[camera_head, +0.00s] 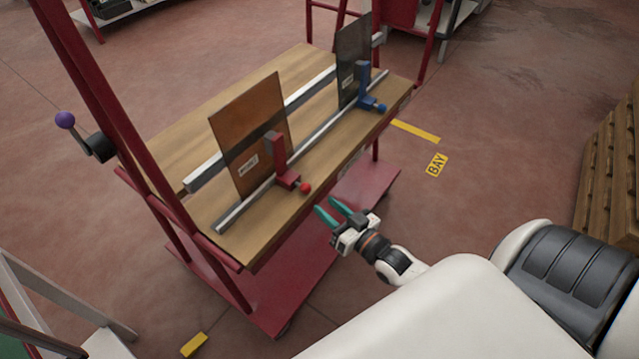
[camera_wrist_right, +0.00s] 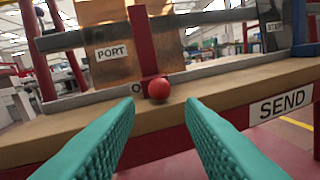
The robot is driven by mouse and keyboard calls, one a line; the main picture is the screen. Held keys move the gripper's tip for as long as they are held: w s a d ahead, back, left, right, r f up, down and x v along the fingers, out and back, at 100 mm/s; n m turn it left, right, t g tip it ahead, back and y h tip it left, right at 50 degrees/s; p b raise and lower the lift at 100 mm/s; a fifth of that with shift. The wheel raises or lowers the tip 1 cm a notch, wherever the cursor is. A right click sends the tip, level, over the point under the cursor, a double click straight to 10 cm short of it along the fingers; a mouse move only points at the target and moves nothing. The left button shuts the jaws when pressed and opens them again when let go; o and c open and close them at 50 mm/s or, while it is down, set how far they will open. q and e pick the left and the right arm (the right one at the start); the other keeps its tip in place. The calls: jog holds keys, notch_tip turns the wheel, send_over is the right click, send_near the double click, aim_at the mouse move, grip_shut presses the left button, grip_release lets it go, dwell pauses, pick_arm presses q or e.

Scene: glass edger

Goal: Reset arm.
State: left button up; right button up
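My right gripper (camera_head: 333,211) is in the head view, just off the front edge of the wooden-topped cart. Its two teal fingers are spread apart with nothing between them. In the right wrist view the gripper (camera_wrist_right: 162,125) is also open, and a red ball knob (camera_wrist_right: 159,88) shows beyond the gap between the fingers. The red knob (camera_head: 305,188) sits at the end of a red clamp (camera_head: 279,158) on the cart's rail. The clamp stands at a brown panel (camera_head: 250,120) labelled PORT. My left gripper is not in view.
The cart (camera_head: 190,150) has a wooden top and red frame. A blue clamp (camera_head: 367,92) stands by a dark panel (camera_head: 352,55). A purple-knobbed lever (camera_head: 66,120) is at left. Wooden pallets (camera_head: 610,170) stand at right. Floor between cart and pallets is clear.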

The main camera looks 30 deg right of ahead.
jog(key=shift+s, duration=0.3)
